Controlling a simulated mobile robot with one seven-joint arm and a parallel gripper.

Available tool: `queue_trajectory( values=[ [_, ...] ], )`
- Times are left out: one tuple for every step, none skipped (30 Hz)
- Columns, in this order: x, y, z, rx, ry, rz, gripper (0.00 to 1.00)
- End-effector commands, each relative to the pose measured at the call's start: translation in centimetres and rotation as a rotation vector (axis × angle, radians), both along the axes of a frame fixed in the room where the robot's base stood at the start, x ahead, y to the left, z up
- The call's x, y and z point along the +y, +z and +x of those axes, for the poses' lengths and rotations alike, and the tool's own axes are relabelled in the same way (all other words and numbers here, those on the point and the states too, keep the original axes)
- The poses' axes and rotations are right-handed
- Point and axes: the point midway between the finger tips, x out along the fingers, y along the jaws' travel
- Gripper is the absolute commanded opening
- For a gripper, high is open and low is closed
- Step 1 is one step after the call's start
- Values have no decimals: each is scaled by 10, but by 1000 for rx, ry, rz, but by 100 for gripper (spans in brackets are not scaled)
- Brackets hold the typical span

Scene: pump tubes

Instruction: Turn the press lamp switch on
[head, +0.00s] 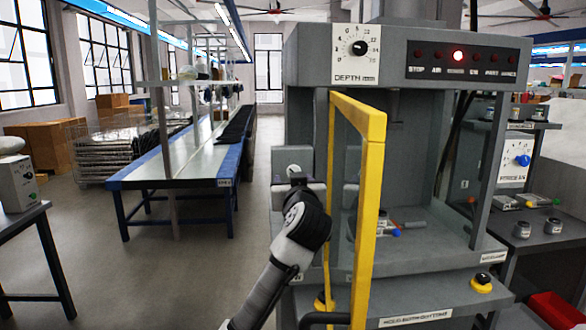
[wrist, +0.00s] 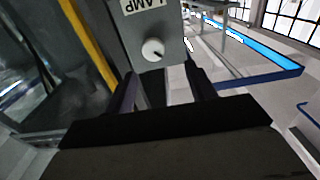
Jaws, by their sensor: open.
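The lamp switch (wrist: 153,50) is a round white knob with a dark pointer mark, on a grey box under a label reading LAMP. It shows at the top middle of the wrist view. My gripper (wrist: 165,88) is open; its two dark fingers point toward the box, with the knob just beyond and between their tips. I see no contact with the knob.
A yellow-framed guard (head: 372,200) stands out from the press close to the right of my arm.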

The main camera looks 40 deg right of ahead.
Motion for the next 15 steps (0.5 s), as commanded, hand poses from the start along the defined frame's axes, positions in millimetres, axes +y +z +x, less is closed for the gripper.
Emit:
queue_trajectory(
  values=[
    [-8, -1, -2, 9, 0, 12, 56],
    [-11, -3, -2, 12, 0, 18, 56],
    [-15, -4, 1, 15, 1, 22, 56],
    [-17, -4, 4, 15, 1, 23, 56],
    [-18, -4, 7, 16, 2, 24, 56],
    [-21, -3, 13, 16, 3, 23, 56],
    [-23, -3, 18, 16, 3, 23, 56],
    [-26, -3, 22, 16, 3, 23, 56],
    [-30, -3, 28, 16, 3, 24, 56],
    [-32, -2, 31, 14, 2, 23, 56],
    [-34, -2, 36, 15, 3, 23, 56],
    [-37, -3, 41, 15, 3, 22, 56],
    [-39, -3, 44, 15, 2, 22, 56],
    [-41, -3, 46, 15, 2, 22, 56],
    [-43, -3, 50, 14, 1, 21, 56]
  ],
)
